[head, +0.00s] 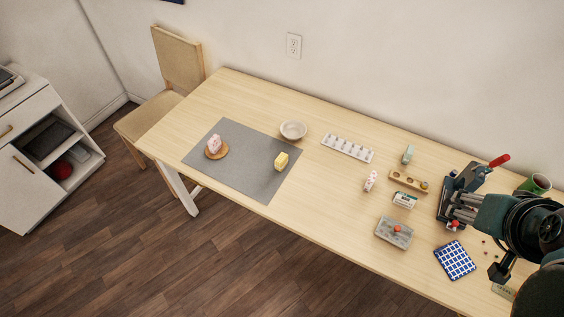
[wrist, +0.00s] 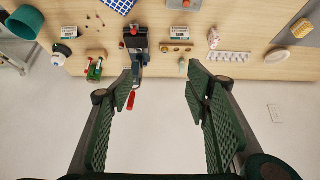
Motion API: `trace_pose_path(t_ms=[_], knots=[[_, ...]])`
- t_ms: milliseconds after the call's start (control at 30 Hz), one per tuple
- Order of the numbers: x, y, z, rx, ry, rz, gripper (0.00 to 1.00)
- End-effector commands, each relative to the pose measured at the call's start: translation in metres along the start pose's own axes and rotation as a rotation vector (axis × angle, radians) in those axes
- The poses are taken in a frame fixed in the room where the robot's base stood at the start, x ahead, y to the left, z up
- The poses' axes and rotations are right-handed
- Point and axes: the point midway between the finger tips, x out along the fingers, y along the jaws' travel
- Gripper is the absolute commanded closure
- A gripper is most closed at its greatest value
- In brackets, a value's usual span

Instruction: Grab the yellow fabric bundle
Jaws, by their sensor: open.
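The yellow fabric bundle (head: 281,160) lies on the right part of the grey mat (head: 232,178) on the table. In the wrist view the yellow bundle (wrist: 301,28) shows small at the upper right edge. My gripper (wrist: 162,85) is open, with green ridged fingers spread wide and nothing between them. It is at the right end of the table, far from the bundle and above the table's back edge in the wrist view. In the head view my arm covers the right edge of the table.
A pink-and-white bundle on a round wooden coaster (head: 216,153) is on the mat's left. A bowl (head: 293,130) and a white spool rack (head: 347,148) stand behind it. A press with a red handle (head: 466,188) is close to my arm. The table's front middle is clear.

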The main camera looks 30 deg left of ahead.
Motion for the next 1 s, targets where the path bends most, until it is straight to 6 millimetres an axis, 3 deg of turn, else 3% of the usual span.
trace_pose_path(t_ms=[33,100,567,1000], knots=[[0.0,0.0,0.0,0.0,0.0,0.0,0.53],[0.0,0.0,0.0,0.0,0.0,0.0,0.62],[0.002,-0.002,-0.002,-0.002,-0.002,0.0,0.62],[0.035,-0.028,-0.024,-0.025,-0.026,0.023,0.62]])
